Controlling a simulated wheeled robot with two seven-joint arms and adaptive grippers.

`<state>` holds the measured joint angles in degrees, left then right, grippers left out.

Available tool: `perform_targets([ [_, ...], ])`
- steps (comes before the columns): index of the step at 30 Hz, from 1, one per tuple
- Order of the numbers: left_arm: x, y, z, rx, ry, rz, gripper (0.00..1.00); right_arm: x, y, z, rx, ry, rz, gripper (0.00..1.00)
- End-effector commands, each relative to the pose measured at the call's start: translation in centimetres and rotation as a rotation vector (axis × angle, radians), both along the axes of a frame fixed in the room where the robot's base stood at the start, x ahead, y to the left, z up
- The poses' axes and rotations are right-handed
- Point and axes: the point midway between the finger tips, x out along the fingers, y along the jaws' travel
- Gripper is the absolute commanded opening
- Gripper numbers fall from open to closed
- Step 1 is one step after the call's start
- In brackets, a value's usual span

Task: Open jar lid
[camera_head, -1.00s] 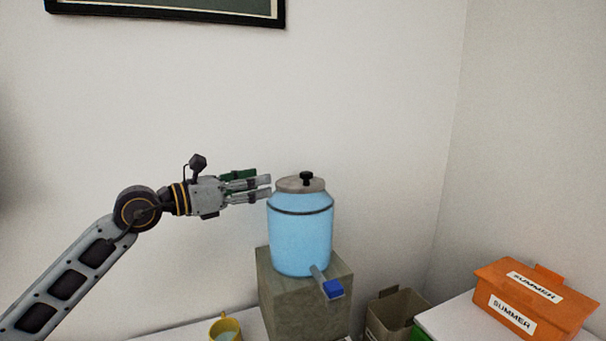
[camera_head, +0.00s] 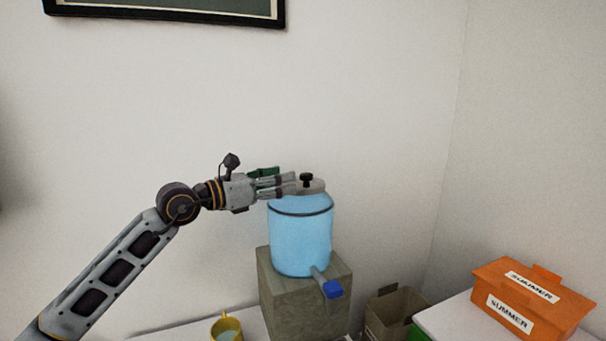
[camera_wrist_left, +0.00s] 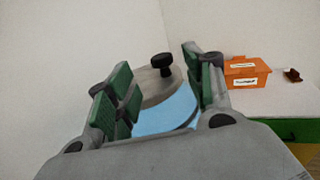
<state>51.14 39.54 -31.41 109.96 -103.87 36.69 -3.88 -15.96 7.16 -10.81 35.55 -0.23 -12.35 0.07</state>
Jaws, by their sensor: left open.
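The jar (camera_head: 302,238) is light blue with a dark band and a blue-handled spout low on its front. Its grey lid (camera_head: 318,187) with a black knob (camera_head: 306,180) sits on top. My left gripper (camera_head: 293,185) is open at the left edge of the lid, its fingers pointing right towards the knob. In the left wrist view the lid (camera_wrist_left: 158,88) and knob (camera_wrist_left: 161,64) show between the spread green-padded fingers, and the knob is not gripped. Whether the fingers touch the lid, I cannot tell. My right gripper is not in view.
The jar stands on a grey-green block (camera_head: 290,305). A yellow mug (camera_head: 228,329) stands in front of the block, to its left. An open cardboard box (camera_head: 388,312) and an orange box marked SUMMER (camera_head: 545,318) are to the right. A framed picture hangs above.

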Motion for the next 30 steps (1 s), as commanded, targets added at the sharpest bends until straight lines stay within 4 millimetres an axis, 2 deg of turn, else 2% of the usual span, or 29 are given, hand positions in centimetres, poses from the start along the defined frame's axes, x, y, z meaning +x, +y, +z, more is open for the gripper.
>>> perform_targets([
  [15, 3.2, -4.3, 0.1, -0.001, 0.001, -0.001, 0.53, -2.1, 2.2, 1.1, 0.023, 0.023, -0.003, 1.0],
  [21, 4.1, -5.4, 0.0, 0.0, 0.002, -0.001, 0.53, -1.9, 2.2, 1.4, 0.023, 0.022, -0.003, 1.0],
  [30, 4.5, -6.0, 0.0, 0.001, -0.001, -0.001, 0.53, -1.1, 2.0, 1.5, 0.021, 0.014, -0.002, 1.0],
])
